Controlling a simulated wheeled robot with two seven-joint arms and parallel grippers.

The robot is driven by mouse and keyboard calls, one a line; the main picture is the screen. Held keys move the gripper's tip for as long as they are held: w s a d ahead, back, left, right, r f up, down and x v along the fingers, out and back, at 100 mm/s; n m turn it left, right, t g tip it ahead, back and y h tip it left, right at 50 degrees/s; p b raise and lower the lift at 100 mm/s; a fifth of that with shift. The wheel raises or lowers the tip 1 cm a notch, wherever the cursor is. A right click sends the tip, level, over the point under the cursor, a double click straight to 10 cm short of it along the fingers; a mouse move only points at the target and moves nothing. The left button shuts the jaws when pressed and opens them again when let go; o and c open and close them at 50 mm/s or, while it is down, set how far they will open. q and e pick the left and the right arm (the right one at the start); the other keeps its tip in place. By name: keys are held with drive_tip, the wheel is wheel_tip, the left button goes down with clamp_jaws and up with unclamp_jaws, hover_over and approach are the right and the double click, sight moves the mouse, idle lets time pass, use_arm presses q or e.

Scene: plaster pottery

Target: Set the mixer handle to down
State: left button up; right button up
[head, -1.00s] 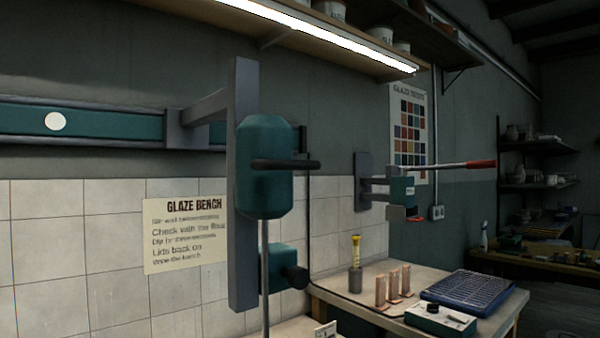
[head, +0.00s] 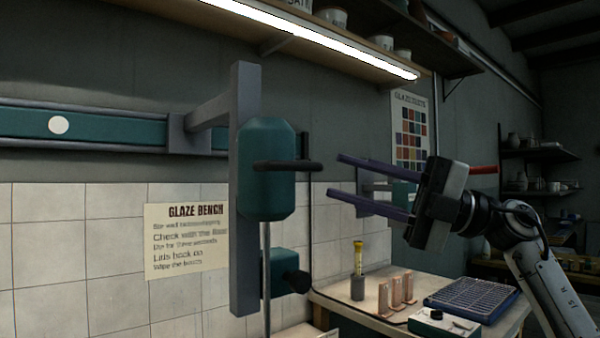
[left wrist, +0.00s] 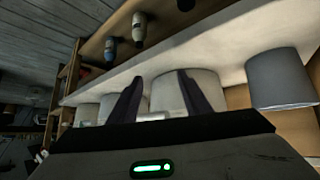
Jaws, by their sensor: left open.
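The mixer (head: 267,200) is a teal rounded motor body on a grey upright, with a thin shaft running down below it. A dark horizontal handle bar (head: 285,166) crosses its front and juts right.
A teal block with a dark knob (head: 298,281) sits low on the upright. My right arm partly covers a wall device with a red-ended lever (head: 484,169). The bench holds a yellow-topped tool (head: 358,258), copper-coloured pieces (head: 397,290), a blue grid tray (head: 472,300) and a control box (head: 443,326).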

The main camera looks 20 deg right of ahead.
sight(307, 168)
drive_tip(key=shift+h, duration=0.9)
drive_tip(key=x, duration=0.5)
drive_tip(key=r+p+x, duration=0.1)
drive_tip(key=x, duration=0.2)
drive_tip(key=shift+s+a, duration=0.1)
drive_tip(key=shift+s, duration=0.2)
drive_tip(key=shift+c, duration=0.3)
clamp_jaws()
